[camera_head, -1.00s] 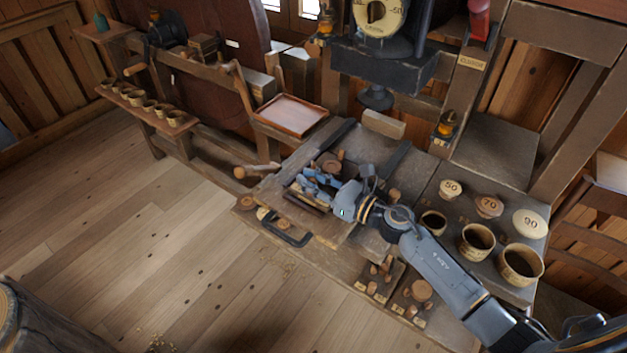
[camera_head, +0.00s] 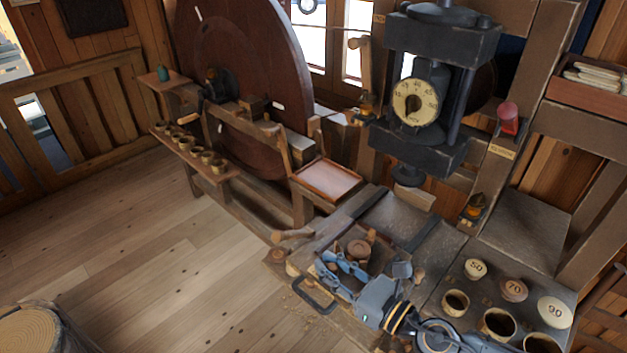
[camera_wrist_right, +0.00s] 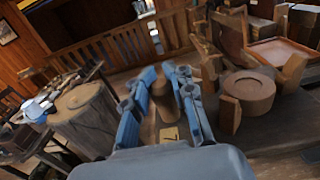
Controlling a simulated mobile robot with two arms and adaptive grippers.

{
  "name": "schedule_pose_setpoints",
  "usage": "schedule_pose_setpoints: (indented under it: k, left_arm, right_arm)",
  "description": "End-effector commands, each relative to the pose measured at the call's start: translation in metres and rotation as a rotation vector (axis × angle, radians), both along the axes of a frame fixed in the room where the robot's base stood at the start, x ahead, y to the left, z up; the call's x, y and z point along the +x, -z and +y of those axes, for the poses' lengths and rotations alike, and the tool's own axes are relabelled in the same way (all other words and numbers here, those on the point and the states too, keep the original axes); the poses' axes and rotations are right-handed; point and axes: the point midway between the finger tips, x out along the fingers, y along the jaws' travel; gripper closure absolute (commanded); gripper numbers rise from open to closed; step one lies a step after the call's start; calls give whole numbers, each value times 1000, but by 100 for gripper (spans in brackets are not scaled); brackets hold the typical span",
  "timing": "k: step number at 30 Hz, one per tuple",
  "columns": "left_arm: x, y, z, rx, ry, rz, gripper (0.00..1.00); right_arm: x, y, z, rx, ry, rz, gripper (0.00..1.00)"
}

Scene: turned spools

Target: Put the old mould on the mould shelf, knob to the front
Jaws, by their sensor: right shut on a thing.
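My right gripper (camera_head: 340,272) is over the front part of the bench and is shut on a brown wooden piece. In the right wrist view its blue fingers (camera_wrist_right: 160,95) stand on both sides of an upright knob-like wooden part (camera_wrist_right: 163,100). A small yellow label shows just below it. This looks like the old mould, but its body is mostly hidden by the gripper. A round wooden block (camera_head: 358,250) sits on the bench beyond the gripper; it also shows in the wrist view (camera_wrist_right: 250,90), apart from the fingers. I cannot tell which surface is the mould shelf. My left gripper is not seen.
A press (camera_head: 430,100) with a dial stands behind the bench. Round lids marked 50, 70 and 90 (camera_head: 555,312) and several cups (camera_head: 456,302) are at the right. A low shelf (camera_head: 222,174) with several cups and a reddish tray (camera_head: 328,180) are left.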

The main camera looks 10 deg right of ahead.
Motion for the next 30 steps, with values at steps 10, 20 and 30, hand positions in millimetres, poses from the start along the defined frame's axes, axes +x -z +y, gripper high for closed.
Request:
schedule_pose_setpoints:
  k: [10,20,30]
  left_arm:
    - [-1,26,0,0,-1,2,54]
    - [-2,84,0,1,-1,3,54]
    - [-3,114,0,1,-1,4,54]
  right_arm:
    - [-20,19,9,6,59,4,100]
    - [-60,65,-27,7,375,10,100]
    - [-91,97,-82,-3,635,1,100]
